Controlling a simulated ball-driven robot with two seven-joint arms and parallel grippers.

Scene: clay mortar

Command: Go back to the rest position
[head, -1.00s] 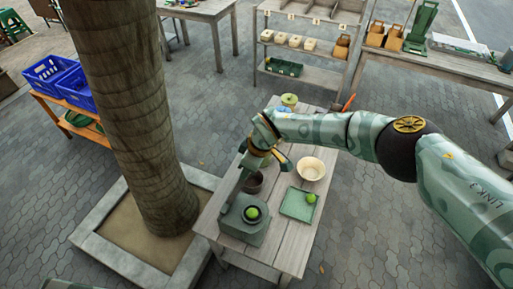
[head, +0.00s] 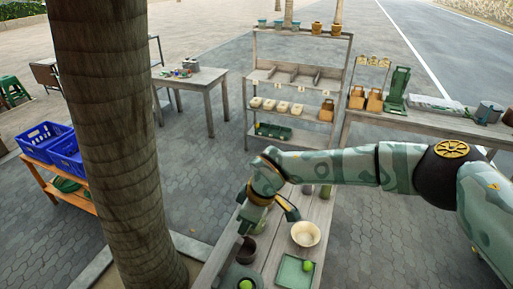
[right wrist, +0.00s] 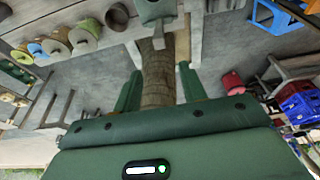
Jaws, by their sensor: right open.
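My right gripper (head: 246,222) hangs over the wooden worktable (head: 268,262), near its left side, above a dark brown pot (head: 246,250). In the right wrist view its two green fingers (right wrist: 159,80) stand apart with nothing held between them; a tree trunk shows behind the gap. A cream bowl (head: 305,234) stands to the right of the pot. A green tray (head: 289,277) holds a green lime (head: 308,266). Another lime (head: 245,285) shows at the bottom edge on a green block-like stand (head: 233,276), partly cut off. My left gripper is not in view.
A tree trunk (head: 112,150) stands left of the worktable. Blue crates (head: 45,138) sit on an orange bench at the left. A shelf rack (head: 300,76) and a side table (head: 410,122) stand behind. Paved floor between them is clear.

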